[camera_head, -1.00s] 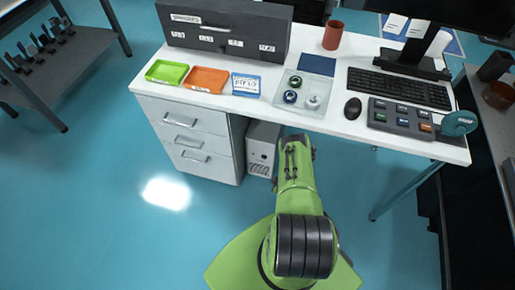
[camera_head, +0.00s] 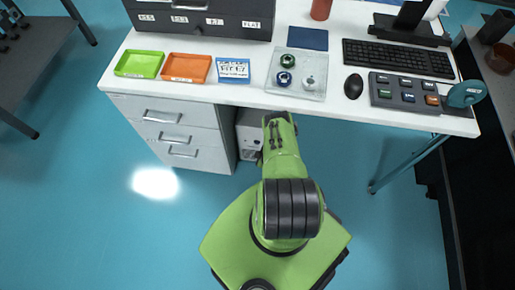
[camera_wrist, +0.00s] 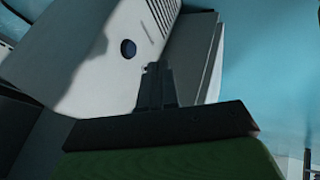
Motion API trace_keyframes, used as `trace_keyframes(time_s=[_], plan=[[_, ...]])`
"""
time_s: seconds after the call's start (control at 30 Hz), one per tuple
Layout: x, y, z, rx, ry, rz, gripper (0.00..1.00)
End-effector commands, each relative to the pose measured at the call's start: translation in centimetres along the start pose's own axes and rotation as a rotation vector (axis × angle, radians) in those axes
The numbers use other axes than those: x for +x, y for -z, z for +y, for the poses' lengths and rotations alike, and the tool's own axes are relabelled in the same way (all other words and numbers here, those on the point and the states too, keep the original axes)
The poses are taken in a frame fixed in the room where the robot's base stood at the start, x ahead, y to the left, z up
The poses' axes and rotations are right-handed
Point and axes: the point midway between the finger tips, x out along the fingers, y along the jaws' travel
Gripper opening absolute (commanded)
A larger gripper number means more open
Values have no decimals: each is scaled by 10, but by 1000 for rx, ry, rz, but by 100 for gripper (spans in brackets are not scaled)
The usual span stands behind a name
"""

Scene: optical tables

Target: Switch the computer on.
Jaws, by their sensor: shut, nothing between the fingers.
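The computer (camera_head: 248,138) is a pale tower standing on the floor under the desk, right of the drawer unit. My arm covers part of it in the head view. In the wrist view the computer's pale face (camera_wrist: 95,45) fills the upper left, with a round dark blue button (camera_wrist: 128,48) and a row of slots to its upper right. My gripper (camera_wrist: 154,70) is shut and empty, its tips just below and right of the button in the picture. I cannot tell whether they touch the computer. The head view does not show the fingers.
The grey drawer unit (camera_head: 175,132) stands left of the computer. The white desk (camera_head: 345,112) is above, with a keyboard (camera_head: 398,58), a mouse (camera_head: 353,86), a button panel (camera_head: 405,93) and coloured trays (camera_head: 186,68). The blue floor (camera_head: 90,215) is open to the left.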

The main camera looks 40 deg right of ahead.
Motion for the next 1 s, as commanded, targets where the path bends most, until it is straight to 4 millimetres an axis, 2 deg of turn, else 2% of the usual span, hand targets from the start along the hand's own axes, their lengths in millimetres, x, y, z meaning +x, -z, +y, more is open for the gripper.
trace_keyframes(time_s=[0.03, 0.23, 0.33, 0.5, 1.0], plan=[[17, -3, -3, 1, -2, 2, 0], [61, -3, -2, 1, -3, 2, 0], [64, -1, 19, 1, -6, 0, 0], [71, 0, 33, 1, -2, 0, 0], [72, 1, 37, -4, -1, 1, 0]])
